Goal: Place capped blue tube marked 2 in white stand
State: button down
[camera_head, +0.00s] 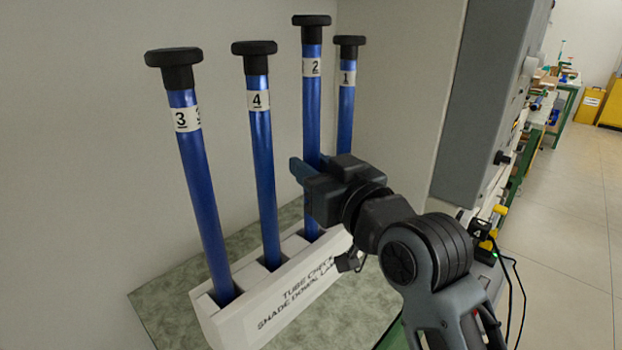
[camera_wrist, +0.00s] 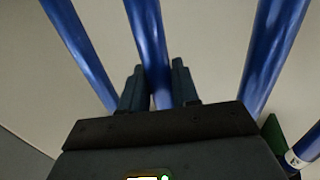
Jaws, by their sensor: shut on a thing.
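The capped blue tube marked 2 (camera_head: 312,100) stands upright, its black cap higher in the picture than the other caps. My gripper (camera_head: 303,172) is shut on this tube at mid-length; in the wrist view, the tube (camera_wrist: 150,45) runs between my two fingers (camera_wrist: 158,88). The tube's lower part reaches down to the white stand (camera_head: 285,292). I cannot tell how deep its end sits, as the stand's far part is hidden behind my arm. Blue tubes marked 3 (camera_head: 203,180) and 4 (camera_head: 262,160) stand in the stand's slots. The tube marked 1 (camera_head: 346,105) is behind, its lower part hidden.
The stand rests on a green mottled surface (camera_head: 165,300) by a pale wall. Neighbouring tubes (camera_wrist: 78,50) and (camera_wrist: 275,50) flank the held one closely. A grey cabinet (camera_head: 480,100) stands at right. In the wrist view, a blue piece with a white band (camera_wrist: 303,153) shows lower right.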

notch_tip(320, 180, down, 2)
jog(key=shift+w+a+f, duration=0.1)
jog(key=shift+w+a, duration=0.05)
jog(key=shift+f, duration=0.15)
jog(key=c, duration=0.8)
grip_release()
